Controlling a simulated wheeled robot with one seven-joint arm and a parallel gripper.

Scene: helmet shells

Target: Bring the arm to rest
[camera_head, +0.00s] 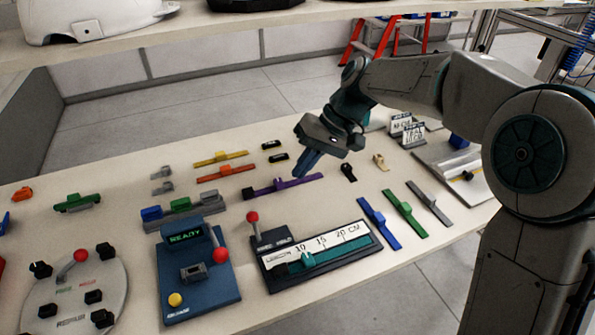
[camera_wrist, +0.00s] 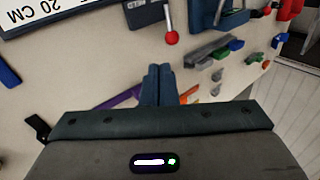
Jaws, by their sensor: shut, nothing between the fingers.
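My gripper (camera_head: 305,164) hangs over the middle of the table in the head view, its fingers pointing down and to the left. The fingers are together with nothing between them. In the wrist view the shut fingers (camera_wrist: 159,78) stick out from the dark gripper body. A purple strip (camera_head: 283,186) lies on the table just below the fingertips and is partly hidden by them in the wrist view (camera_wrist: 120,98). I cannot tell the exact height of the fingers above the table. My arm reaches in from the right.
A ruler fixture (camera_head: 318,256) with a red-knobbed lever and a blue READY station (camera_head: 196,273) stand at the front. Blue (camera_head: 379,222), green (camera_head: 405,213) and grey (camera_head: 429,203) strips lie to the right. Small signs (camera_head: 407,130) stand behind. A shelf (camera_head: 180,38) with helmet shells spans the back.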

